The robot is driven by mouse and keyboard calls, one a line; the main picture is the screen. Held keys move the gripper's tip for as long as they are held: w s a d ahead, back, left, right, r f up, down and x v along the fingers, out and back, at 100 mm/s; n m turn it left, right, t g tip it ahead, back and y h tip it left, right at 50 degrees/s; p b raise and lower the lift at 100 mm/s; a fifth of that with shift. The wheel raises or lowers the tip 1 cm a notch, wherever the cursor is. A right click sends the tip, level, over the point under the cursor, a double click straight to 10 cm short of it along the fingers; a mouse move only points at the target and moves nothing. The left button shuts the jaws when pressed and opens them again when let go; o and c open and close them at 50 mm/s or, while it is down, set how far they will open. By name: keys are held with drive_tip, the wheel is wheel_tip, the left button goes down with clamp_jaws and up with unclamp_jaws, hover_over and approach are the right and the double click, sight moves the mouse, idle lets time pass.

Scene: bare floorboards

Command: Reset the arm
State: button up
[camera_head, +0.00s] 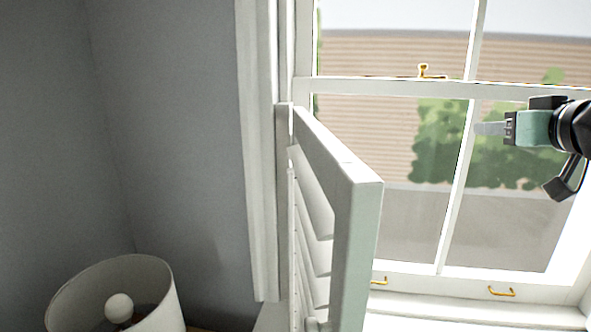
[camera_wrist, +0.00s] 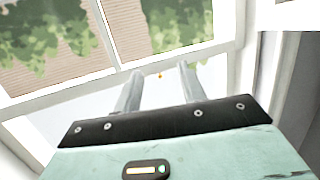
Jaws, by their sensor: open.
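My gripper (camera_head: 490,128) is at the right of the head view, in front of the window (camera_head: 395,87), with its fingers pointing left. In the wrist view my gripper (camera_wrist: 157,85) shows two grey fingers spread apart with nothing between them. I cannot tell how far the fingertips are from the glass.
A white louvred shutter (camera_head: 357,230) stands swung out from the window's left side. A lamp shade (camera_head: 165,290) is at the bottom left. Brass handles (camera_head: 501,291) sit on the lower sash, and a brass latch (camera_head: 428,72) on the middle rail.

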drive_tip(key=s+a+f+n+g+b, duration=0.1)
drive_tip(key=s+a+f+g+b, duration=0.2)
drive_tip(key=a+f, duration=0.5)
drive_tip(key=s+a+f+n+g+b, duration=0.1)
drive_tip(key=s+a+f+g+b, duration=0.3)
drive_tip(key=f, duration=0.9)
drive_tip(key=s+a+f+n+g+b, duration=0.2)
drive_tip(key=s+a+f+g, duration=0.2)
drive_tip(key=s+f, duration=0.3)
drive_tip(key=s+a+f+n+g+h+b, duration=0.1)
drive_tip(key=s+a+f+n+g+b, duration=0.1)
drive_tip(key=s+a+f+g, duration=0.2)
drive_tip(key=s+f, duration=0.3)
drive_tip(key=s, duration=0.5)
drive_tip(key=shift+s+a+f+h, duration=0.2)
drive_tip(key=shift+s+a+h, duration=0.1)
drive_tip(key=shift+a, duration=0.1)
